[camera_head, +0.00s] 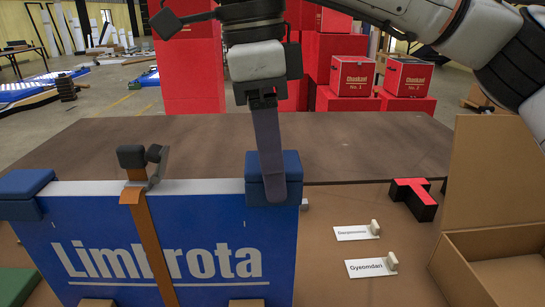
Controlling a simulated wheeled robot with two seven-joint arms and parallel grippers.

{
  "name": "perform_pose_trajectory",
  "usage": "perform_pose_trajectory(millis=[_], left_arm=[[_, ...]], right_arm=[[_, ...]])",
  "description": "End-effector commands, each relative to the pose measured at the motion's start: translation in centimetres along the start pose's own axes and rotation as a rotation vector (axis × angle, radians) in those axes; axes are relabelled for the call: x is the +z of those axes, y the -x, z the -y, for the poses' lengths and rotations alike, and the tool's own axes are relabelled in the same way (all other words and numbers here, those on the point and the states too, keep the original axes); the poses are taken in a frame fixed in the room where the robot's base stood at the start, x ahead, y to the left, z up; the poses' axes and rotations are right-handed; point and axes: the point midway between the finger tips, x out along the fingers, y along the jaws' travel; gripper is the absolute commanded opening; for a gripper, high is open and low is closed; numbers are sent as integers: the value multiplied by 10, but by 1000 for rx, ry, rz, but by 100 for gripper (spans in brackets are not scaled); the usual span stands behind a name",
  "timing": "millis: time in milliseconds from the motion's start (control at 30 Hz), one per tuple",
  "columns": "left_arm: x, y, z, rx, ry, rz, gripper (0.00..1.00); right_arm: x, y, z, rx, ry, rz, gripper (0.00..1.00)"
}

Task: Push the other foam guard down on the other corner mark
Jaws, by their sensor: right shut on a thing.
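The blue lightbox panel (80,225) with white "Limbrota" lettering stands upright in front of me. One dark blue foam guard (22,186) sits over its top left corner. The other foam guard (257,165) is at its top right corner. My right gripper (272,190) reaches down from above and is shut on this right guard, its near finger lying over the guard's front face. The guard hides the corner beneath it, so no corner mark shows there. My left gripper is not in view.
An orange strap (148,240) with a dark clamp crosses the panel's top edge. Right of the panel are two name cards (356,232) (370,267), a red and black T-shaped block (414,196) and an open cardboard box (458,268). The brown surface (100,150) behind the panel is clear.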

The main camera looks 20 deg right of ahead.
Motion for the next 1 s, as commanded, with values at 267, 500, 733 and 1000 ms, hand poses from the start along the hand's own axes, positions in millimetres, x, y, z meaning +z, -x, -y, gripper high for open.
perform_pose_trajectory(millis=[267,500,733,1000], left_arm=[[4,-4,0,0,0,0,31],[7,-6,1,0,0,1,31],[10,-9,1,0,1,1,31],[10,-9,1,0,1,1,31]], right_arm=[[1,-8,0,0,0,0,23],[2,-14,0,1,0,0,23],[2,-20,0,0,0,1,23],[2,-20,0,0,0,1,68]])
